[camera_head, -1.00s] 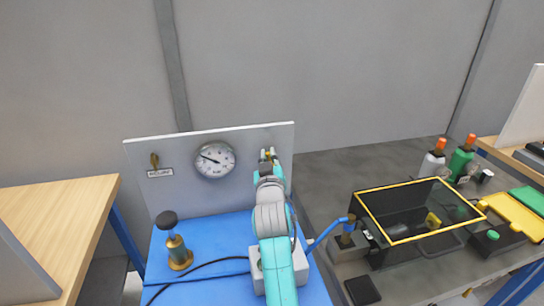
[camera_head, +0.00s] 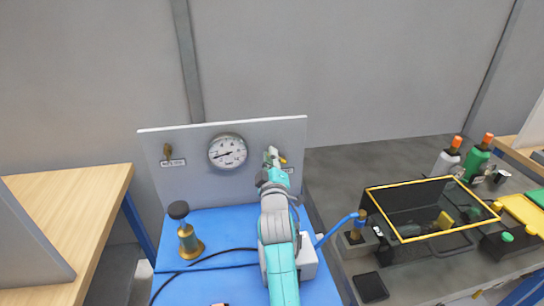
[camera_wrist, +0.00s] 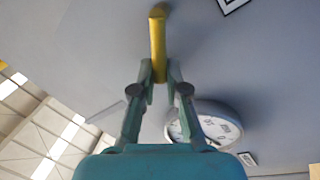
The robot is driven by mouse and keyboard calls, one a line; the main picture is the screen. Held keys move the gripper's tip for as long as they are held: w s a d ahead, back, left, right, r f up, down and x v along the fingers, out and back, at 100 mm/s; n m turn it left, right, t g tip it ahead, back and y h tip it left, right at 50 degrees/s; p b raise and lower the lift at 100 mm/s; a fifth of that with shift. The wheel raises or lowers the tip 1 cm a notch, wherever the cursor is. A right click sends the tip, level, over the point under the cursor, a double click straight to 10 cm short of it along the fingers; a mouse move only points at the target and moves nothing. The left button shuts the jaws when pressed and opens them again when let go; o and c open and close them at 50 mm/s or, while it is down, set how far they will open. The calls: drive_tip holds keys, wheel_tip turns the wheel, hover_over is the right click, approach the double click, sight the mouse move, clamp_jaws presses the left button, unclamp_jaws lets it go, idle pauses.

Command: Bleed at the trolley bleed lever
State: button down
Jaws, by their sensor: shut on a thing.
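My gripper (camera_head: 271,158) is at the upright grey panel (camera_head: 200,196), right of the round gauge. In the wrist view, my gripper (camera_wrist: 160,82) is shut on a yellow lever (camera_wrist: 158,38), whose free part extends beyond the fingertips. The lever's tip (camera_head: 283,159) shows just right of the fingers in the head view. The white gauge (camera_head: 228,151) has its dark needle pointing left and slightly down. It also shows in the wrist view (camera_wrist: 212,124). The label wording is too small to read.
A blue trolley top (camera_head: 215,228) carries a brass fitting with a black knob (camera_head: 184,230) and a black hose. At the right, a grey bench holds a yellow-rimmed dark bin (camera_head: 375,199) and bottles (camera_head: 477,157). A wooden table (camera_head: 75,215) stands left.

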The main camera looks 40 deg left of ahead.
idle(0.4)
drive_tip(key=c, duration=1.2)
unclamp_jaws()
drive_tip(key=shift+s+f, duration=0.1)
drive_tip(key=shift+v, duration=3.7)
